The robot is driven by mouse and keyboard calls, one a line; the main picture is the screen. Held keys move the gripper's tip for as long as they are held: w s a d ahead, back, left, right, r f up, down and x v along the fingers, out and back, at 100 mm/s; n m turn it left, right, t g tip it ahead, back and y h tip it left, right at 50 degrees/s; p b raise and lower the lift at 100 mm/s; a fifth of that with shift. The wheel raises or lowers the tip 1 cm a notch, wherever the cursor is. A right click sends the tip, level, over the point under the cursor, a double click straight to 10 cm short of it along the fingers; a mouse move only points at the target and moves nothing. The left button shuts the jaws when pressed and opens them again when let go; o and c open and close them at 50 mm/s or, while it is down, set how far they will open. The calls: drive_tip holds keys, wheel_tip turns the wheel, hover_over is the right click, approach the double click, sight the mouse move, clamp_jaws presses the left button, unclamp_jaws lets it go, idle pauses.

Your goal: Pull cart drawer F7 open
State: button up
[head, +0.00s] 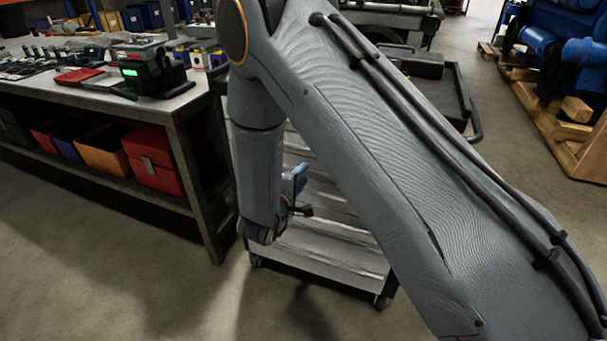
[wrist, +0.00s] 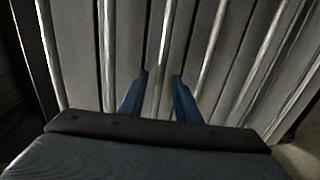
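The grey drawer cart (head: 330,245) stands low in the middle of the head view, largely hidden behind my arm. Its stacked drawer fronts have long pale handle strips, and no drawer is seen pulled out. No label is readable, so I cannot tell which drawer is F7. My gripper (head: 297,185) is in front of the cart, partly hidden by my wrist. In the wrist view, the two blue fingers of my gripper (wrist: 160,77) are apart and point at the drawer fronts. One handle strip (wrist: 160,55) runs between the fingertips; I cannot tell whether they touch it.
A workbench (head: 175,105) with tools and a lower shelf of bins stands at the left, its leg close to the cart. A blue engine (head: 575,60) on a wooden pallet (head: 545,115) is at the right. Floor in front of the cart is clear.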

drive_tip(key=shift+x, duration=1.1)
clamp_jaws()
drive_tip(key=shift+s, duration=0.1)
